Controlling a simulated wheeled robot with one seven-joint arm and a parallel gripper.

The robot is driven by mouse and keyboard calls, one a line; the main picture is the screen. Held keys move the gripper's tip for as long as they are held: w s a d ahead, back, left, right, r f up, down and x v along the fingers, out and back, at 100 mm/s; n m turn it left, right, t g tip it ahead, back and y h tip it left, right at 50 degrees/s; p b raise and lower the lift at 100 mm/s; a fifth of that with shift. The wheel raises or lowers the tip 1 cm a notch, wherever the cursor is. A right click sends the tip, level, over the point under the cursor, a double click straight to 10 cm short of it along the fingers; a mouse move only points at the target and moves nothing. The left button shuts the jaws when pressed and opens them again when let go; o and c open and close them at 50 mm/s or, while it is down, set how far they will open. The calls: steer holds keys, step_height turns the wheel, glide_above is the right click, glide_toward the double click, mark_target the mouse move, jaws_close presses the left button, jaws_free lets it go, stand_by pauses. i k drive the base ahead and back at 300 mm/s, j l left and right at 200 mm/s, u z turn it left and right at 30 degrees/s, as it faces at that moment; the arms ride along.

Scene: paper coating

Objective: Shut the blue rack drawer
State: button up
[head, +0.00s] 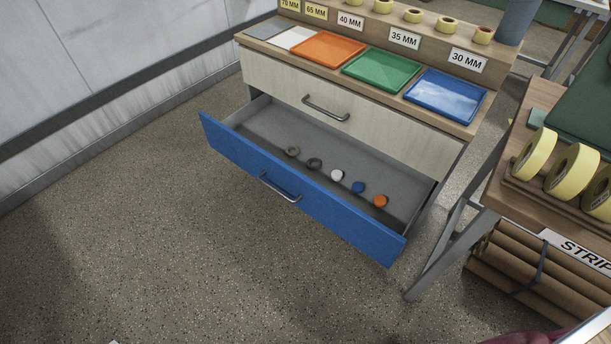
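The blue drawer (330,216) is the lower drawer of a wooden rack (470,128). It is pulled far out, and its grey inside shows. A metal bar handle (279,188) sits on its blue front. Several small round pieces lie in a row inside, among them a white one (337,175), a blue one (358,187) and an orange one (380,201). The pale upper drawer (385,127) is closed and has its own handle (326,108). My gripper is not in view.
An orange tray (327,48), a green tray (382,70) and a blue tray (446,95) lie on the rack top. A table (510,190) with yellow tape rolls (574,172) stands close on the right, cardboard tubes (520,275) below it. The floor (200,250) before the drawer is clear.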

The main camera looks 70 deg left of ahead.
mark_target(256, 137)
steer(key=u, duration=2.9)
steer(key=i+l, duration=0.1)
steer(key=l, duration=0.25)
steer(key=l+z, duration=0.05)
